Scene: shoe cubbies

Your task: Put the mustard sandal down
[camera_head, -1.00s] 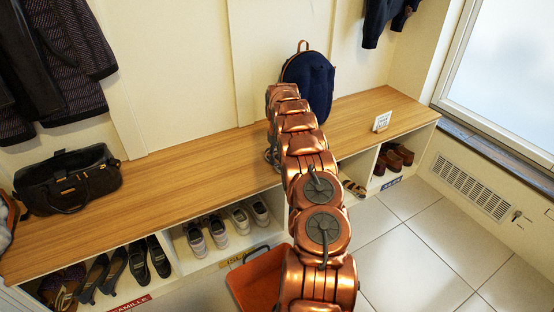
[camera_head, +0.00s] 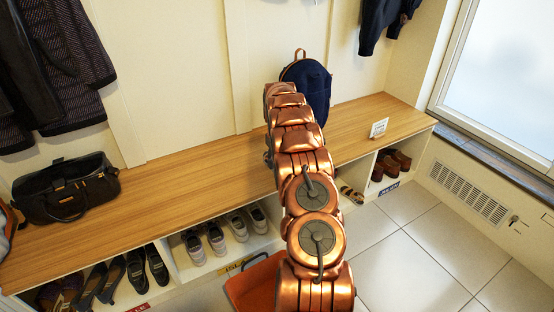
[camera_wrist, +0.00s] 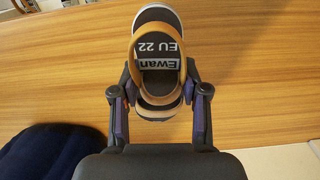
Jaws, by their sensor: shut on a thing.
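The mustard sandal (camera_wrist: 158,48) is in my gripper (camera_wrist: 158,88) in the wrist view. It has mustard-tan straps, a dark insole and a white label reading "Ewan EU 22". The fingers press it from its left and right sides. The wooden bench top (camera_wrist: 260,95) lies behind it in that view; I cannot tell whether the sandal touches it. In the head view my copper arm hides the gripper and the held sandal. Tan-strapped sandals (camera_head: 352,194) sit in a cubby under the bench, right of my arm.
A navy backpack (camera_head: 316,88) stands on the bench behind my arm. A black bag (camera_head: 66,187) is at the left and a small white sign (camera_head: 379,128) at the right. An orange tray (camera_head: 252,285) is low in front. Cubbies hold grey sneakers (camera_head: 216,240) and brown shoes (camera_head: 390,165).

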